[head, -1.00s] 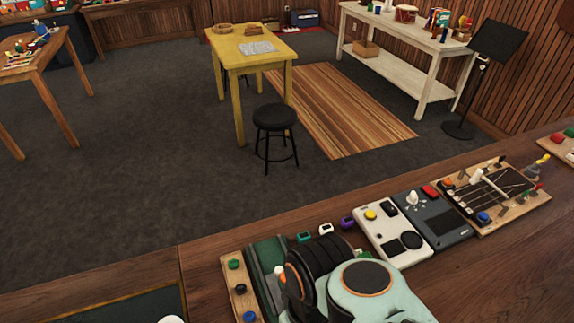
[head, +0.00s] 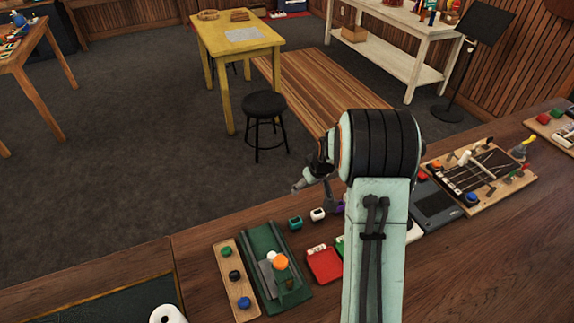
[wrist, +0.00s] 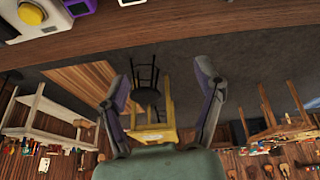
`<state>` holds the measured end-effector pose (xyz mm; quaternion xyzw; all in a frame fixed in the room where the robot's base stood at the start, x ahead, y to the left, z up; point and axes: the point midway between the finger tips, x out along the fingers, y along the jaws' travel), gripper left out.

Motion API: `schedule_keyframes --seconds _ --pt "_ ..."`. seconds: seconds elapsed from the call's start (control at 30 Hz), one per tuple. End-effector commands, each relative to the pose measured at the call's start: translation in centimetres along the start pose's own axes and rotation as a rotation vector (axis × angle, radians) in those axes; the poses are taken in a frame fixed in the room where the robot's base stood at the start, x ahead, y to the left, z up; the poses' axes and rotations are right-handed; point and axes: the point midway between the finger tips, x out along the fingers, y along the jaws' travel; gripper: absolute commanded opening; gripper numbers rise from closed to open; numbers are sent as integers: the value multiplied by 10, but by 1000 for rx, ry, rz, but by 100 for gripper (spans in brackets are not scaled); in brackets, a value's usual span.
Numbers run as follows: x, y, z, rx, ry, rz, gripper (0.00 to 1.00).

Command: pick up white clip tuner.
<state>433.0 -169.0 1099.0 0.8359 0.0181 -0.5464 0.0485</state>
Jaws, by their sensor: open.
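The white clip tuner (head: 318,214) is a small white block with a dark face near the bench's far edge. It sits between a green tuner (head: 295,222) and a purple tuner (head: 339,208). My gripper (head: 315,196) is open with nothing between its fingers. It appears above and close to the tuners in the head view, but its exact height is unclear. In the wrist view my gripper (wrist: 163,75) points out over the floor. A white piece at the top edge there, probably the tuner (wrist: 131,2), is mostly cut off beside the purple one (wrist: 78,6).
A green tray (head: 262,268) and a wooden strip with knobs (head: 236,277) lie to the left. A red box (head: 324,264) lies nearer. A dark grey pedal (head: 437,205) and a stringed wooden board (head: 487,180) are to the right. Bare bench (head: 490,262) lies front right.

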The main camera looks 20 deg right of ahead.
Motion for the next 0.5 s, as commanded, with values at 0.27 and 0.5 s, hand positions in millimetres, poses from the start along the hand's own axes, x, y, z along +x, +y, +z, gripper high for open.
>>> schedule_keyframes --seconds 0.27,0.5 --pt "48 20 58 102 -114 -29 67" --pt "86 18 63 101 -116 -29 67"
